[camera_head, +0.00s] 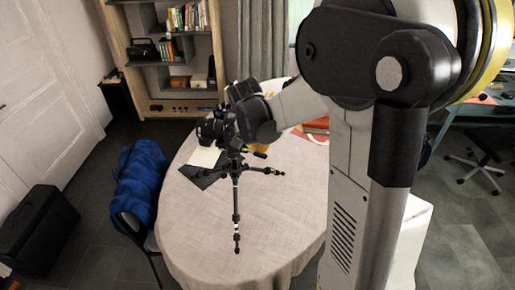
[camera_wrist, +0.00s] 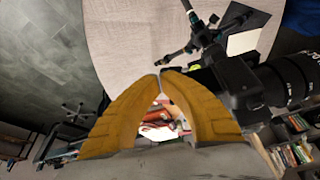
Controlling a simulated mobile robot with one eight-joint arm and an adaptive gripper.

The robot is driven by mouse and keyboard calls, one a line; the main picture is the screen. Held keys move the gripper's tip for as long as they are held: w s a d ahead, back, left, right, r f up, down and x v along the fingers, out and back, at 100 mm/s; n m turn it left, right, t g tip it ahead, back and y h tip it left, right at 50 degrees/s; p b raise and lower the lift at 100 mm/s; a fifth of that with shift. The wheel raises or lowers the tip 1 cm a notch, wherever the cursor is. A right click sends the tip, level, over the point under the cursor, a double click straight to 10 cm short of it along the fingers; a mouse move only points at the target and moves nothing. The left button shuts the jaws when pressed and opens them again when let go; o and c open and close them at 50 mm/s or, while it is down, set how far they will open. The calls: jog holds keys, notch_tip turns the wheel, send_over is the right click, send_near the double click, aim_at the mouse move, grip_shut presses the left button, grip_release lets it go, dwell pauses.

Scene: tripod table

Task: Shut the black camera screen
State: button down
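The black camera (camera_head: 212,130) sits on a black tripod (camera_head: 236,195) on the round table. In the wrist view the camera body (camera_wrist: 242,82) is right of my fingers, with its long lens (camera_wrist: 285,80) pointing right. A dark part beside the body, close to my right finger, may be the screen; its angle is unclear. My gripper (camera_wrist: 161,74) has two yellow fingers whose tips meet or nearly meet, with nothing seen between them. In the head view my dark gripper (camera_head: 243,97) is just above and beside the camera and hides part of it; contact cannot be told.
The round table (camera_head: 280,205) has a light cloth, with a dark folder and white paper (camera_head: 204,157) near the tripod. A chair with a blue cover (camera_head: 140,180) stands at the left. A bookshelf (camera_head: 172,108) is behind.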

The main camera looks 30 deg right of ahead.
jog(key=w+d+n+y, duration=0.1)
jog(key=w+n+y, duration=0.1)
jog(key=w+n, duration=0.2)
jog(key=w+d+n+y+b, duration=0.1)
jog(key=w+n, duration=0.2)
jog(key=n, duration=0.4)
jog(key=w+d+n+y+b, duration=0.1)
jog(key=w+n+y, duration=0.1)
jog(key=w+n, duration=0.2)
jog(key=shift+w+n+t+y, duration=0.3)
jog(key=shift+w+n+t, duration=0.1)
jog(key=shift+n, duration=0.4)
jog(key=shift+a, duration=0.1)
jog(key=shift+a, duration=0.1)
